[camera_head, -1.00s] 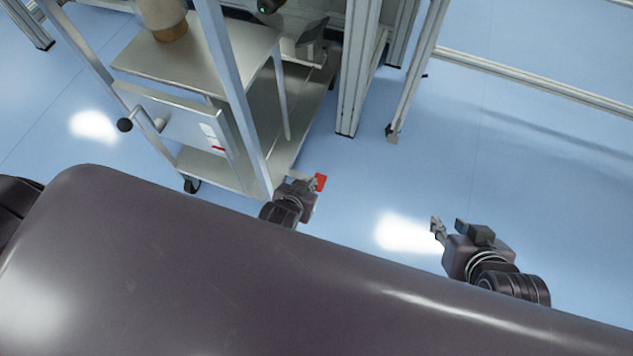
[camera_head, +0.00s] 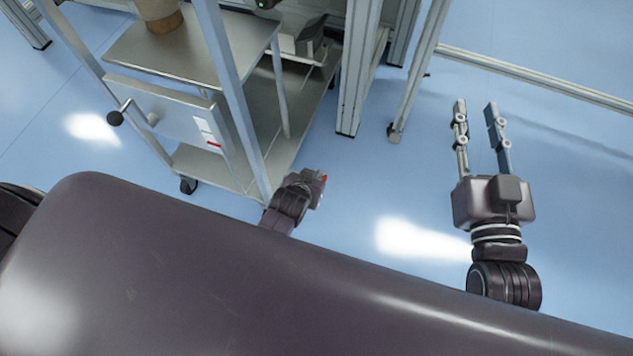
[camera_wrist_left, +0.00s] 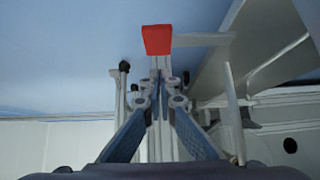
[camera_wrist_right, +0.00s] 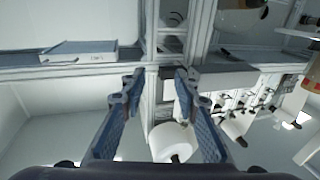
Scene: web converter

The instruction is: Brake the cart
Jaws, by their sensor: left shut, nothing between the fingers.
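The metal cart (camera_head: 180,48) stands at the upper left in the head view, with shelves and a castor (camera_head: 188,185). My left gripper (camera_head: 311,177) is low beside the cart's near corner. In the left wrist view its fingertips (camera_wrist_left: 160,76) are together and empty, just below the red piece; I cannot tell if they touch it. My right gripper (camera_head: 476,106) is open and empty, out to the right.
A panel with a black-knobbed handle (camera_head: 115,118) is on the cart's near side. A metal frame post (camera_head: 355,75) stands behind, and another leg (camera_head: 415,75) stands right of it. Blue floor (camera_head: 375,175) is clear between my grippers.

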